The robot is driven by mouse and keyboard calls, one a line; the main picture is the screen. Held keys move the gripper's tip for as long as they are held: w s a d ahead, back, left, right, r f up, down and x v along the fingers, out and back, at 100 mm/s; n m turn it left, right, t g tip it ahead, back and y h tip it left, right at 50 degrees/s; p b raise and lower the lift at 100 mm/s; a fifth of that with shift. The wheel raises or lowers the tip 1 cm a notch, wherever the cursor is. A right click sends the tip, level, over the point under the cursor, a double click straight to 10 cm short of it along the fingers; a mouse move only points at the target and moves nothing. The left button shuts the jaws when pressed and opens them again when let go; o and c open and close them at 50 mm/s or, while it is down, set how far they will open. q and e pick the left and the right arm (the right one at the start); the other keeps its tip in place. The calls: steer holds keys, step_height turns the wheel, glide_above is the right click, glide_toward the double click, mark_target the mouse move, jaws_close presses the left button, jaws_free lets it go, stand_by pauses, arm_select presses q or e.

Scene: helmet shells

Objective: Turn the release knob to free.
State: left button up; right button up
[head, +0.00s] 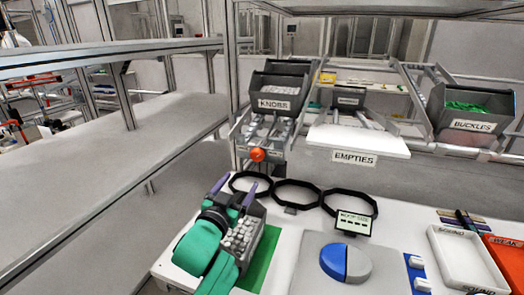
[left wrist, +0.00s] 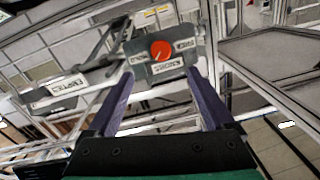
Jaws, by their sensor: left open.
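The release knob (head: 257,154) is a round orange-red knob below the KNOBS bin at the back of the table. In the left wrist view the knob (left wrist: 161,50) sits on a dark plate with white labels around it. A small pale mark shows on its face, but I cannot tell surely which label it points at. My left gripper (head: 234,189) is open and empty, in front of the knob and apart from it. In the left wrist view its two purple fingers (left wrist: 160,77) point toward the plate, with the knob between and beyond them. My right gripper does not show.
The KNOBS bin (head: 291,88) holds pale pieces. An EMPTIES shelf (head: 372,141) and BUCKLES bin (head: 469,108) stand to its right. A crate of grey pieces (head: 246,233) lies under my left arm. Black rings (head: 297,193) lie behind it. A white tray (head: 440,236) is at right.

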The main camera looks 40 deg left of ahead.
mark_target(256, 156)
arm_select(q)
steer(key=p+x, duration=0.1)
steer(key=x, duration=0.8)
steer(key=p+x, duration=0.1)
steer(key=x, duration=0.3)
steer(key=shift+w+r+p, duration=0.3)
steer(key=shift+r+p, duration=0.05)
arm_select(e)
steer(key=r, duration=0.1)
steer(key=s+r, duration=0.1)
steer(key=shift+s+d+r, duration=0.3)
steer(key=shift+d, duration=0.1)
arm_select(q)
steer(key=c, duration=1.3)
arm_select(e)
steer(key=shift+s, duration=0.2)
